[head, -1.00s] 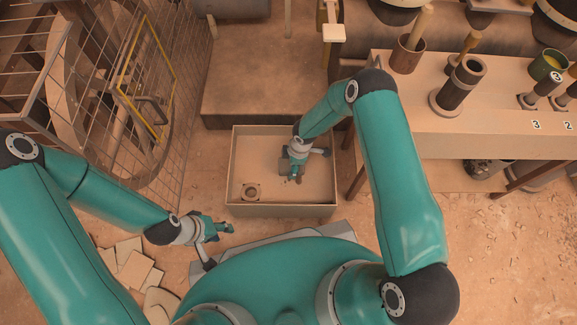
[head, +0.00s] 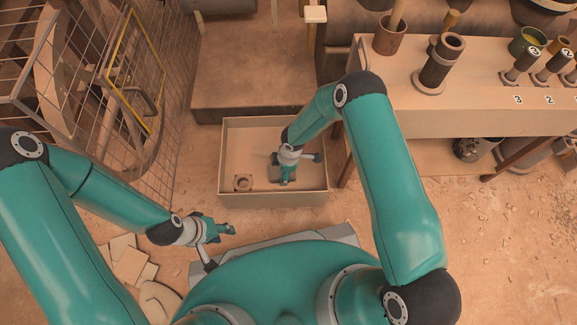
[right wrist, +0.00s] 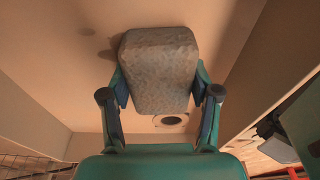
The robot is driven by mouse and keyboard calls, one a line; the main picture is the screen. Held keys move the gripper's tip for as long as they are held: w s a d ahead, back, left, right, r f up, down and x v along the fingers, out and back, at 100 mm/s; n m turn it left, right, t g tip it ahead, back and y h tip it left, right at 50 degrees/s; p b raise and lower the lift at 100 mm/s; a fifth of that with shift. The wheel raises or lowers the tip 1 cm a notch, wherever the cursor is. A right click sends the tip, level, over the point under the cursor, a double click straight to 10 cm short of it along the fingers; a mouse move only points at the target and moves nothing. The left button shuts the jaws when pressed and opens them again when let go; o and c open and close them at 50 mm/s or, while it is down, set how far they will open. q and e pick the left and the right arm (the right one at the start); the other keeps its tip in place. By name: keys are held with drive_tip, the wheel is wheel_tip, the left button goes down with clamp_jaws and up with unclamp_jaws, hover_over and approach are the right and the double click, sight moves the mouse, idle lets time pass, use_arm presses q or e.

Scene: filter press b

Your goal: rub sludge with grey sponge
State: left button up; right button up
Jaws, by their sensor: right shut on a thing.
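A grey, speckled sponge (right wrist: 160,70) is in my right gripper, between its two fingers in the right wrist view. My right gripper (head: 286,175) is shut on it, inside the shallow box (head: 275,199), near its middle. In the head view the gripper largely hides the sponge. A dark patch (right wrist: 112,50), possibly sludge or a shadow, shows at the sponge's left edge in the right wrist view; I cannot tell whether the sponge touches the box floor. My left gripper (head: 225,229) hangs empty outside the box, at its front left; its jaw opening is too small to judge.
A round ring fitting (head: 242,183) lies in the box's front left, and also shows in the right wrist view (right wrist: 171,120). A wire cage (head: 120,90) stands at left. The bench (head: 440,115) at right carries a dark flanged pipe (head: 440,65) and several cups and numbered pieces.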

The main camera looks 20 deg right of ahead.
drive_tip(key=shift+r+p, duration=0.55)
drive_tip(key=shift+r, duration=0.65)
drive_tip(key=shift+r+p, duration=2)
drive_tip(key=shift+r, duration=0.75)
